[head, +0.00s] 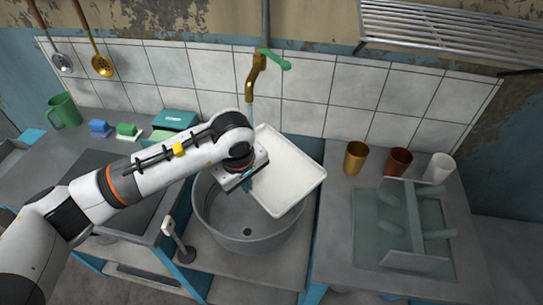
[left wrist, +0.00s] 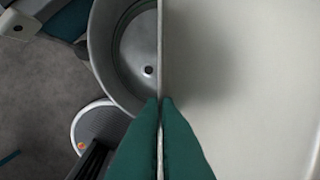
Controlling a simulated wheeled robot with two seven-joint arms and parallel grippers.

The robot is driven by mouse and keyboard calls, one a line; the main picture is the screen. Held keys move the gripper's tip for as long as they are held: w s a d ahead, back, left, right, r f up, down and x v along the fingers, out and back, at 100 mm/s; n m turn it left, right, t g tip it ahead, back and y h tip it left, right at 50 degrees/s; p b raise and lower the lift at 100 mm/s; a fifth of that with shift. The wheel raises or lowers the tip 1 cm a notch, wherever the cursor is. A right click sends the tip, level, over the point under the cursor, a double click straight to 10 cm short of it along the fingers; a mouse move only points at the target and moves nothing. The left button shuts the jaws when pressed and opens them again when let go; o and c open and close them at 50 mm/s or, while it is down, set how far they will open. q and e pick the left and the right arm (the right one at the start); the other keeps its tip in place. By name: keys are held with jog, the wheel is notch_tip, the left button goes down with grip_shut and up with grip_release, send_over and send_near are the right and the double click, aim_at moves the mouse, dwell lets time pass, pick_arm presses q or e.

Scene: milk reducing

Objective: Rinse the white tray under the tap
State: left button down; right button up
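The white tray (head: 285,172) is tilted above the round grey metal basin (head: 247,235), below and slightly right of the brass tap (head: 256,72) with its green handle. My left gripper (head: 247,184) is shut on the tray's left edge. In the left wrist view its green fingers (left wrist: 160,110) pinch the tray rim from both sides, and the tray (left wrist: 240,80) fills the right half. A thin pale streak shows under the spout; my arm hides its lower part, and I cannot tell whether it reaches the tray. My right gripper is not in view.
On the right counter stand a gold cup (head: 355,157), a brown cup (head: 398,162) and a white cup (head: 438,168), behind a clear rack (head: 405,225). A green mug (head: 64,110) and sponges (head: 100,128) are on the left counter. A metal shelf (head: 450,35) hangs upper right.

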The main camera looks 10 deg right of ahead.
pick_arm(q)
jog(key=shift+s+a, duration=0.2)
jog(key=shift+s, duration=0.55)
jog(key=shift+s+a, duration=0.2)
jog(key=shift+s, duration=0.5)
jog(key=shift+s+a, duration=0.2)
jog(key=shift+s, duration=0.55)
jog(key=shift+r, duration=0.1)
jog(key=s+a+r, duration=0.1)
jog(key=s+r, duration=0.3)
jog(key=s, duration=0.1)
jog(key=shift+p, duration=0.3)
jog(key=shift+w+a, duration=0.1)
jog(key=shift+a, duration=0.05)
